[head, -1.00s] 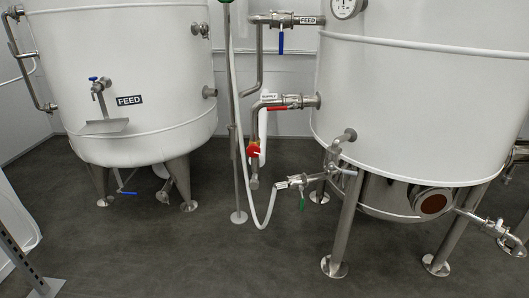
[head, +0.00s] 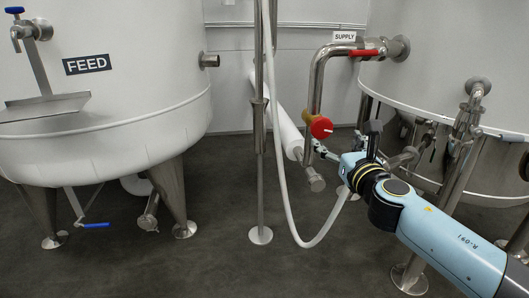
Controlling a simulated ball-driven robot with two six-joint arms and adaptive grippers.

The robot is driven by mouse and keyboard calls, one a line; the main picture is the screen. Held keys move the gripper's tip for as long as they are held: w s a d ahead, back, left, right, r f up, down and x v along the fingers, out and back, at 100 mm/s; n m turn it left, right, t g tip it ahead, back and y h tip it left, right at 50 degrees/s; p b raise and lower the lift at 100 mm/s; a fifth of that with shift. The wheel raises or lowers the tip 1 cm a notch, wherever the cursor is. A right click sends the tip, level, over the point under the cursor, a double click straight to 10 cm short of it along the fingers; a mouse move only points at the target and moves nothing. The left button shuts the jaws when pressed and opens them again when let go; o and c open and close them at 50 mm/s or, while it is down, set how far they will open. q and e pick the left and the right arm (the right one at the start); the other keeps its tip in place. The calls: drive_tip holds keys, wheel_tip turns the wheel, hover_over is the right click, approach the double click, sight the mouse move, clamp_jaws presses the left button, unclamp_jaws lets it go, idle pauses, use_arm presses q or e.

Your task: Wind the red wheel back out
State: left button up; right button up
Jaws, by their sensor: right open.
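The red wheel (head: 321,127) is a small round handle on a brass-coloured valve body, on the steel pipe that drops from the SUPPLY line. It faces me and a small light mark shows on it. My right gripper (head: 318,150) comes in from the right and is open, with its tips just below the wheel and near the pipe. I see no contact with the wheel, and the depth between them is hard to tell. The fingers are small and partly hidden by the wrist. My left gripper is not in view.
A red lever (head: 364,53) sits on the SUPPLY pipe above. A white hose (head: 288,190) loops down left of the wheel, beside a thin steel post (head: 260,170). The FEED tank (head: 110,130) stands left, another tank (head: 440,70) right. Dark floor is open in front.

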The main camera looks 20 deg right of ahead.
sight(323, 127)
drive_tip(key=b+x, duration=0.1)
drive_tip(key=x, duration=0.8)
drive_tip(key=shift+s, duration=0.1)
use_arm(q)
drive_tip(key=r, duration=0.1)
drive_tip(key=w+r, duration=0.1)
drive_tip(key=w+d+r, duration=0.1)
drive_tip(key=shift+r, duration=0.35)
use_arm(e)
drive_tip(key=shift+w+d, duration=0.15)
drive_tip(key=shift+w, duration=0.2)
drive_tip(key=shift+c, duration=0.3)
drive_tip(key=c, duration=1.1)
drive_tip(key=shift+o, duration=0.2)
